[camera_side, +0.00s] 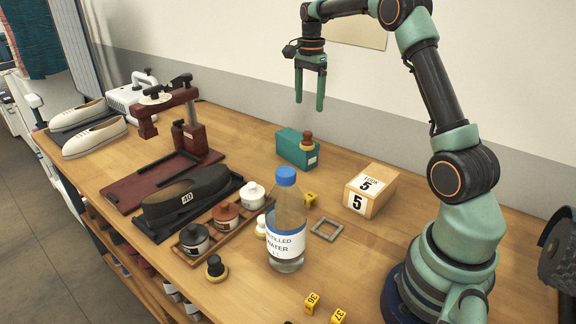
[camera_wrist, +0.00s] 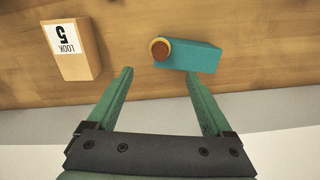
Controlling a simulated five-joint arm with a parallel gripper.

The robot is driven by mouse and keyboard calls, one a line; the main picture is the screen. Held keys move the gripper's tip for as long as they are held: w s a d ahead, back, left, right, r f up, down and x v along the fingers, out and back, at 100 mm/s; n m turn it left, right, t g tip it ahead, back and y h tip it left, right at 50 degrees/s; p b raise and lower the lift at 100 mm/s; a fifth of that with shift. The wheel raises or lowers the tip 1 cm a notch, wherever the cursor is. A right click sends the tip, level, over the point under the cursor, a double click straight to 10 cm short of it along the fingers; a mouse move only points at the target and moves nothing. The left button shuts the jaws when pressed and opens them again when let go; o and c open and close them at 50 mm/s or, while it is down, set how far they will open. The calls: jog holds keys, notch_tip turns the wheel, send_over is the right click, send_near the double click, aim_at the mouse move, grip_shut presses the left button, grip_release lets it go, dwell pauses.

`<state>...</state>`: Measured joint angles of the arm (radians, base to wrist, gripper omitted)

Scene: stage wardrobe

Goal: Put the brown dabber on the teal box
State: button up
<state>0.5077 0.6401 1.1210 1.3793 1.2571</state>
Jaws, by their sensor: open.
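The teal box (camera_side: 292,149) lies on the wooden bench; it also shows in the wrist view (camera_wrist: 196,57). The brown dabber (camera_side: 307,138) stands upright on top of the box at its right end, with a pale yellowish ring below its knob. In the wrist view the dabber (camera_wrist: 160,48) is seen from above at the box's left end. My gripper (camera_side: 309,104) is open and empty, raised above and behind the box. In the wrist view its fingertips (camera_wrist: 159,73) are apart from both box and dabber.
A wooden block marked 5 (camera_side: 371,190) stands right of the box. A water bottle (camera_side: 287,222), a grey square frame (camera_side: 327,229), and a tray of pots (camera_side: 223,221) are nearer. A dark dabber (camera_side: 215,268) stands at front. A dark red press (camera_side: 165,165) is left.

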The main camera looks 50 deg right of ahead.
jog(key=s+a+r+n+t, duration=0.1)
jog(key=s+a+r+n, duration=0.3)
jog(key=a, duration=0.3)
jog(key=s+a+r+n+t, duration=0.2)
jog(key=a+r+n, duration=0.2)
jog(key=a+n, duration=0.3)
jog(key=s+a+f+n+t, duration=0.2)
jog(key=s+a+f+n, duration=0.2)
jog(key=s+a+n, duration=0.5)
jog(key=shift+s+a+t, duration=0.3)
jog(key=shift+s+a, duration=0.45)
jog(key=shift+a, duration=0.25)
